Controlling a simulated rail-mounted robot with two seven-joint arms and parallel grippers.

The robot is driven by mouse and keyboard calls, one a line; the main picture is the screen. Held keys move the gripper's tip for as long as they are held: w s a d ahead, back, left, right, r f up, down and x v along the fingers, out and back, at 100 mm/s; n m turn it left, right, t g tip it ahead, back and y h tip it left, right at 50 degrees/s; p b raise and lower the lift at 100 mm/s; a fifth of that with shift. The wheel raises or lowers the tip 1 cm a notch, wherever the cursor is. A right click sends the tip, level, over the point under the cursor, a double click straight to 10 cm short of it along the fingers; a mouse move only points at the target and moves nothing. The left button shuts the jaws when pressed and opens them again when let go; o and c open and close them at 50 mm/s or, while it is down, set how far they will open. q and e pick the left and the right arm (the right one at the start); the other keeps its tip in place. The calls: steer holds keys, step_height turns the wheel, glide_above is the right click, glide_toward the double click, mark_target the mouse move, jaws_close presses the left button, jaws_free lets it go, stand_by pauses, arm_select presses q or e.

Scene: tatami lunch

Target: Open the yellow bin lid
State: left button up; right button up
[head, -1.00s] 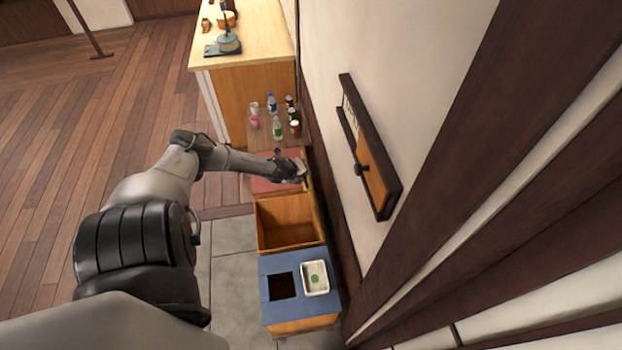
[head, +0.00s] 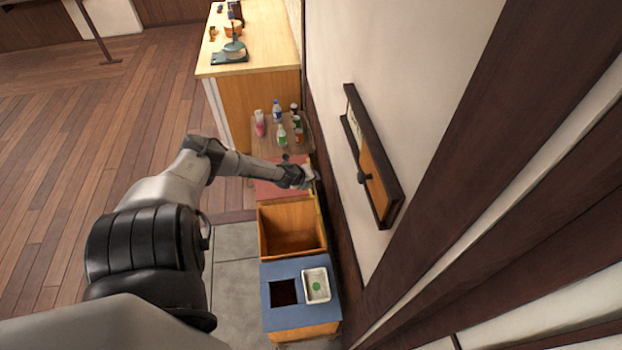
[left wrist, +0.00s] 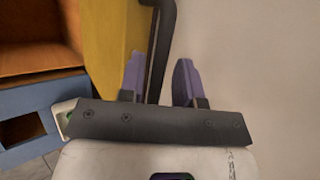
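The middle bin (head: 291,247) is open and its wooden inside looks empty. Its yellow lid (head: 319,205) stands up along the wall side, seen edge-on in the head view. In the left wrist view the yellow lid (left wrist: 110,40) is a broad upright panel at the left of the fingers. A dark bent bar (left wrist: 160,45), apparently the lid's handle, runs between them. My left gripper (head: 311,177) is at the lid's far end, close to the wall. In the wrist view its purple fingers (left wrist: 160,82) are apart, with a gap beside the bar. My right gripper is not in view.
A blue-topped bin (head: 292,314) with a square hole and white tray (head: 316,284) stands nearer. A red lid (head: 268,187) lies beyond the open bin. Several bottles and cans (head: 280,128) stand on a low shelf by the counter (head: 255,62). The wall (head: 350,240) is close on the right.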

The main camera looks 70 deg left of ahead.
arm_select(q)
steer(key=shift+s+f, duration=0.15)
steer(key=shift+s, duration=0.05)
steer(key=shift+s, duration=0.1)
steer(key=p+v, duration=0.3)
steer(key=v, duration=1)
steer(key=shift+d+r+p, duration=0.2)
steer(key=shift+r+p, duration=0.2)
steer(key=shift+a, duration=0.1)
stand_by(0.4)
